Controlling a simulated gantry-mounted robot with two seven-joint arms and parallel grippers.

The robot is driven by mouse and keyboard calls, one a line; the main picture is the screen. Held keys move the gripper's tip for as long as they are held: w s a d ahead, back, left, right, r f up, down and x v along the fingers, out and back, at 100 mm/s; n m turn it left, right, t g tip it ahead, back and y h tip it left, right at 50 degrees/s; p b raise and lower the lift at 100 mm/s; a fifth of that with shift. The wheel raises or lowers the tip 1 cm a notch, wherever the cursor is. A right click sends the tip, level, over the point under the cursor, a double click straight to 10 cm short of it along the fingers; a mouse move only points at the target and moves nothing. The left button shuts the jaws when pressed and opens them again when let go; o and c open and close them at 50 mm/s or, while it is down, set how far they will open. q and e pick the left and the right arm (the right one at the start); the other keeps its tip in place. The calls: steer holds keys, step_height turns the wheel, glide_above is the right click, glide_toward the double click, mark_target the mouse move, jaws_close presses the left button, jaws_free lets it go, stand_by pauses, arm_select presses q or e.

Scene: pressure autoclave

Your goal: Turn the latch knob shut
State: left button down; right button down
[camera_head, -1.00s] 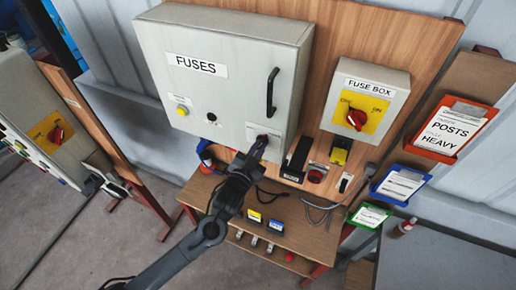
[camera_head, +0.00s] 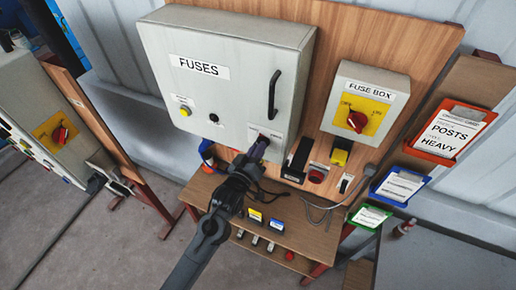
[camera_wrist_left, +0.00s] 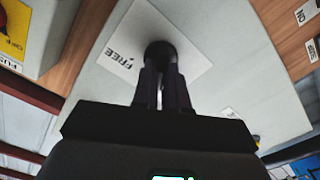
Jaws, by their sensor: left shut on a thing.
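The grey cabinet labelled FUSES (camera_head: 228,88) hangs on the wooden board, its door closed against the box as far as I can see. The latch knob (camera_wrist_left: 160,47) is dark and round, low on the door's right side, over a white label (camera_wrist_left: 122,50) that reads FREE. My left gripper (camera_head: 262,142) reaches it from below; in the left wrist view its fingers (camera_wrist_left: 161,72) are shut on the knob. The fingers hide most of the knob, so its turn angle is unclear. My right gripper is not in view.
A black door handle (camera_head: 273,94) stands just above the knob. A fuse box with a red rotary switch (camera_head: 357,120) is at the right. A red button (camera_head: 317,176) and a yellow-topped device (camera_head: 340,152) sit close right of the gripper. A wooden shelf (camera_head: 300,232) lies below.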

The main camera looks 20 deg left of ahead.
arm_select(q)
steer(key=shift+n, duration=1.4)
steer(key=shift+a, duration=0.1)
steer(key=c, duration=1.2)
jaws_free()
steer(key=shift+o, duration=0.2)
steer(key=s+b, duration=0.2)
steer(key=s, duration=0.8)
steer(key=shift+s+a, duration=0.25)
steer(key=shift+s, duration=0.15)
